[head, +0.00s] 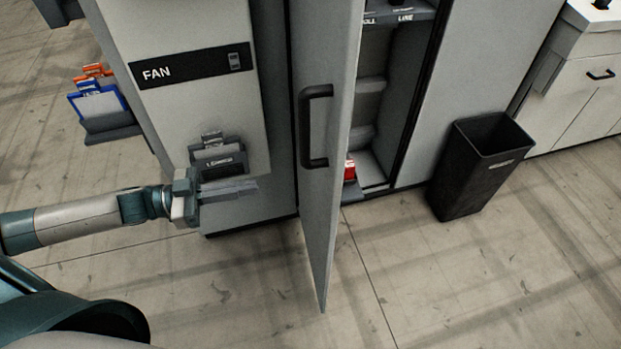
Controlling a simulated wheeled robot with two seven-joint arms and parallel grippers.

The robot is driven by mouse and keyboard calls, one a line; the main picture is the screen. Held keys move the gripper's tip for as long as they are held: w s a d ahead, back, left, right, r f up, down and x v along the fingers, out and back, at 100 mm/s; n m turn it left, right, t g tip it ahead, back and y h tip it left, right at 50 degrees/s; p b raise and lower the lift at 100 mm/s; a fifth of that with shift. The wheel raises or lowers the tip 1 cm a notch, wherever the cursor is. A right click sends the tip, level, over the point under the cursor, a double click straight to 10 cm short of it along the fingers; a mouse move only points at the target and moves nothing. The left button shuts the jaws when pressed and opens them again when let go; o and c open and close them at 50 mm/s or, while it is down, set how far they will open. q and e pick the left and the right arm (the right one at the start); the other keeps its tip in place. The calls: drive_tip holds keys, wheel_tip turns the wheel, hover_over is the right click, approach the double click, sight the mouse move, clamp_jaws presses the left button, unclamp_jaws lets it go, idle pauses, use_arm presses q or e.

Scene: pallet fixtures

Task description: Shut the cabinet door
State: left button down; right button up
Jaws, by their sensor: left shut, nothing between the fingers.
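The grey cabinet door (327,215) stands open in the middle of the head view, swung out toward me and seen nearly edge-on. Its black bar handle (308,127) is on the face turned to the left. The cabinet interior (369,115) shows to the right of the door, with shelves and a small red item (350,170) low down. My left gripper (250,187) is shut and empty, to the left of the door and lower than the handle. It points right and appears apart from the door. My right gripper is not in view.
A grey panel labelled FAN (192,65) with a switch and a small holder (216,157) stands behind my left gripper. A black bin (480,165) stands right of the cabinet, beside white drawers (585,90). The floor in front of the door is clear.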

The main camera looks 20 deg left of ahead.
use_arm(q)
drive_tip(key=shift+d, duration=0.15)
drive_tip(key=p, duration=0.5)
approach(324, 176)
drive_tip(key=x, duration=0.5)
drive_tip(key=shift+w+d+f+p, duration=0.1)
drive_tip(key=shift+w+d+p, duration=0.3)
drive_tip(key=shift+d, duration=0.2)
drive_tip(key=shift+d, duration=0.1)
